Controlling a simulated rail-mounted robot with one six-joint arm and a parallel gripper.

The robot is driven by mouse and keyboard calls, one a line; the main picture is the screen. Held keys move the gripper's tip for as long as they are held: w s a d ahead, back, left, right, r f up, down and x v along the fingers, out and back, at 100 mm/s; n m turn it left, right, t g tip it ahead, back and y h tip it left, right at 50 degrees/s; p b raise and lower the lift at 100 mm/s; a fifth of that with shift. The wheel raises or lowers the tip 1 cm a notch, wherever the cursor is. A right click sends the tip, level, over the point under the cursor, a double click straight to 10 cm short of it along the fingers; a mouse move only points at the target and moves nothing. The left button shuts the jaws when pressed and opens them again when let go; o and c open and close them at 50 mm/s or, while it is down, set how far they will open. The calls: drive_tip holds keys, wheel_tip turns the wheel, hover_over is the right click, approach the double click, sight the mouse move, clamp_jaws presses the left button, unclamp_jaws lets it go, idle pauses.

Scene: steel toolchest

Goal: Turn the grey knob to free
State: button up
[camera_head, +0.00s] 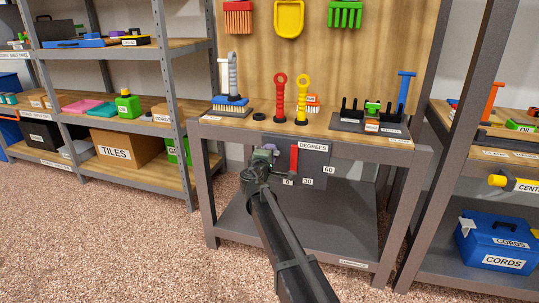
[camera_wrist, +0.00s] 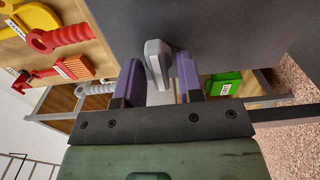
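The grey knob (camera_wrist: 155,62) shows in the wrist view as a flat grey handle on a dark panel (camera_wrist: 220,35). My gripper (camera_wrist: 159,62) has purple fingers, one on each side of the knob. The fingers are apart, and a narrow gap shows on the right side of the knob; contact on the left is unclear. In the head view my gripper (camera_head: 269,150) is at the front of the workbench, left of the red lever, and it hides the knob. No label reading free is legible.
A red lever (camera_head: 294,158) stands on a panel (camera_head: 316,160) marked DEGREES, 0, 30 and 60, close to the right of my gripper. The workbench top (camera_head: 262,126) above holds brushes and ring-handled tools. Shelves stand on both sides. The carpet (camera_head: 110,235) in front is clear.

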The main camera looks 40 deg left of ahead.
drive_tip(key=shift+o, duration=0.3)
drive_tip(key=v, duration=1)
drive_tip(key=shift+s+d, duration=0.15)
drive_tip(key=shift+s, duration=0.25)
